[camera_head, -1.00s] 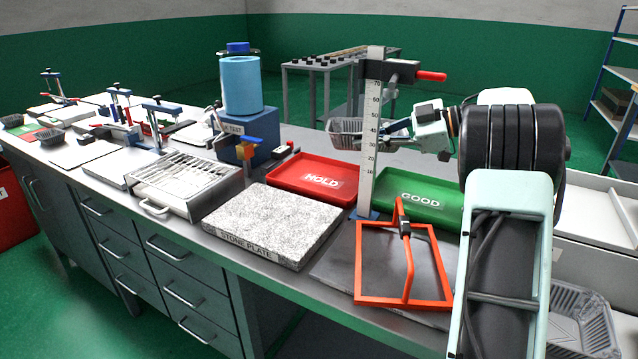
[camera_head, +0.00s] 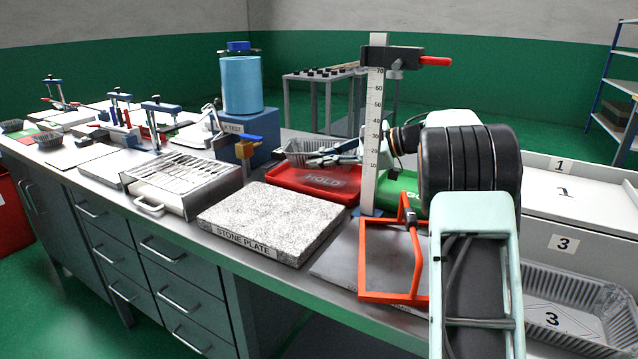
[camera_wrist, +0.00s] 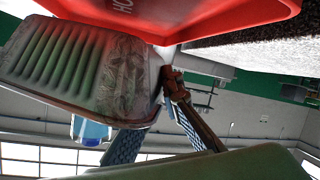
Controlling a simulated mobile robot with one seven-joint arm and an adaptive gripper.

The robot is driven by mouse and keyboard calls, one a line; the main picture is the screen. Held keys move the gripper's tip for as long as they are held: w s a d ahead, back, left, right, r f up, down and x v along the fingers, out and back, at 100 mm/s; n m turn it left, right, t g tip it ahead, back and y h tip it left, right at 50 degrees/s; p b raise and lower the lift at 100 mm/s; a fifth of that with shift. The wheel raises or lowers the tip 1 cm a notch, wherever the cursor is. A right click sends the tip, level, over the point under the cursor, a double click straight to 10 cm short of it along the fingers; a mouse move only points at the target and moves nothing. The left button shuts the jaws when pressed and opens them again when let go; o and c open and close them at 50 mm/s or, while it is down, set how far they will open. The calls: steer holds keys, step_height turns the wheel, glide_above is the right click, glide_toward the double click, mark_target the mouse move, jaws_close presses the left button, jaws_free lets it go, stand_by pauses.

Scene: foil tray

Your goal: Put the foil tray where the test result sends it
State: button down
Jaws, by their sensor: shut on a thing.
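The foil tray (camera_head: 296,150) is a small silver ribbed tray. My gripper (camera_head: 330,158) is shut on its near right side. In the head view the tray is over the back left of the red HOLD tray (camera_head: 285,186); I cannot tell whether it touches it. In the wrist view the foil tray (camera_wrist: 62,70) fills the left side, with the red tray (camera_wrist: 225,25) beyond it at the top. The green GOOD tray (camera_head: 398,192) is to the right, largely hidden by my arm. The test stand (camera_head: 250,147) with a blue cylinder stands behind left; no result is readable.
A tall ruled post (camera_head: 373,140) with a red-handled clamp stands between the red and green trays. The stone plate (camera_head: 272,222) and an orange frame (camera_head: 365,295) are in front. A larger foil tray (camera_head: 575,300) lies at lower right, near bins marked 1 and 3.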

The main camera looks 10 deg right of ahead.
step_height(320, 180, down, 5)
steer(key=shift+r+b, duration=0.1)
steer(key=shift+b, duration=1.05)
steer(key=shift+r, duration=0.1)
steer(key=c, duration=2.4)
jaws_free()
steer(key=shift+d, duration=0.1)
steer(key=p+v, duration=0.3)
steer(key=v, duration=0.3)
steer(key=shift+d+r, duration=0.15)
steer(key=shift+s+d, duration=0.3)
steer(key=shift+d, duration=0.15)
